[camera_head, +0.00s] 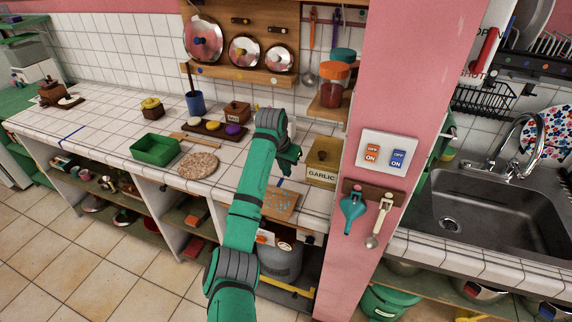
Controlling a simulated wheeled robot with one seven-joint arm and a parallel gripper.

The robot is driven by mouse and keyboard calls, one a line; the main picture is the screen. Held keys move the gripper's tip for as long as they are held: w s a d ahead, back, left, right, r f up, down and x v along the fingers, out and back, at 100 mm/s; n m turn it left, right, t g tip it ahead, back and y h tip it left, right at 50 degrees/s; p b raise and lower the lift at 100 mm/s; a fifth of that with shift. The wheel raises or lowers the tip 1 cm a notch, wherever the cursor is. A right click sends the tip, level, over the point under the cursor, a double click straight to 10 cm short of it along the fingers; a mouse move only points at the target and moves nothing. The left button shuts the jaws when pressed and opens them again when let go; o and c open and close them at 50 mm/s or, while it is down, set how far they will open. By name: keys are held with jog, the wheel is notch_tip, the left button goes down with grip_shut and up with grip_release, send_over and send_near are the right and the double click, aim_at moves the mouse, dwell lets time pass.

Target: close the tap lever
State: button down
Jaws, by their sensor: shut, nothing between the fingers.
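A red lever (486,50) with a pale upper end is on the wall above the sink at the upper right. It slants up to the right, beside partly covered lettering that seems to read OPEN above and SHUT below. A curved metal faucet (526,137) stands behind the grey sink (475,208). Whether water runs from it I cannot tell. My gripper (291,166) is over the tiled counter left of the pink pillar, far from the lever. It is small and partly hidden by my wrist; its fingers look shut and empty.
The pink pillar (402,75), with switches (385,153) and hanging utensils (352,212), stands between my arm and the sink. A garlic box (321,172) is close right of my gripper. A wire rack (483,99) hangs below the lever. Open floor (110,270) lies at left.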

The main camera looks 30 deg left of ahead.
jog(key=x, duration=0.3)
jog(key=shift+w+d+f, duration=0.15)
jog(key=shift+f, duration=0.3)
jog(key=shift+s+d, duration=0.15)
jog(key=shift+s, duration=1.75)
